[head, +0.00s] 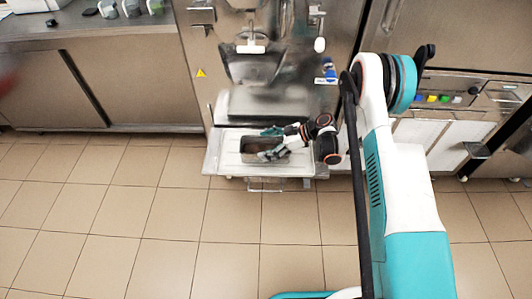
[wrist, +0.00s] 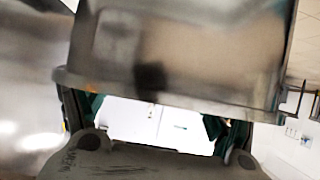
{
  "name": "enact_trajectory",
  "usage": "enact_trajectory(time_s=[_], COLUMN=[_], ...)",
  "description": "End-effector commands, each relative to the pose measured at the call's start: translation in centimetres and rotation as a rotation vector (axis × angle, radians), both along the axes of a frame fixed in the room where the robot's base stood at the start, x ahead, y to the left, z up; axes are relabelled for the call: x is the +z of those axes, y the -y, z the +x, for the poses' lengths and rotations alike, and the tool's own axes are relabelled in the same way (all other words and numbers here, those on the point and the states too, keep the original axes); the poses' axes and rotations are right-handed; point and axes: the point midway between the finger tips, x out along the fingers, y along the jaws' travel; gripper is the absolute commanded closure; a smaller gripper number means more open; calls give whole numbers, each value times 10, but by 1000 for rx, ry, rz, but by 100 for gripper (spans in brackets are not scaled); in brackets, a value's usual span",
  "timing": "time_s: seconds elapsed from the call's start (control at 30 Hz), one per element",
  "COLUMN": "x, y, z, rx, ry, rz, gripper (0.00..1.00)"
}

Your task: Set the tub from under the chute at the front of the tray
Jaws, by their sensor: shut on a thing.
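The tub (head: 252,145) is a dark grey metal rectangular pan over the pale tray (head: 213,162) that sticks out from the freezer's front. In the wrist view the tub's shiny wall (wrist: 190,45) fills the upper part, above my gripper (wrist: 155,108). Whether the tub rests on the tray or hangs just above it, I cannot tell. The chute area (head: 250,68) on the freezer's front is blurred.
The steel batch freezer (head: 205,85) stands behind the tray. A counter (head: 100,28) with several small containers is at the left. The tiled floor (head: 165,225) before the tray is clear.

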Motion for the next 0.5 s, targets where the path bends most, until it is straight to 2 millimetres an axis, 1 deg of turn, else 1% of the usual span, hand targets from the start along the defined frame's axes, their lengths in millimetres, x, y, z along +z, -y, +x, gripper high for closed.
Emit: enact_trajectory(time_s=[0.1,0.23,0.3,0.5], x=[-18,-35,-38,-37], y=[0,0,0,0], z=[0,0,0,0], rx=[0,0,0,0], ry=[0,0,0,0], rz=[0,0,0,0], gripper=[59,59,59,59])
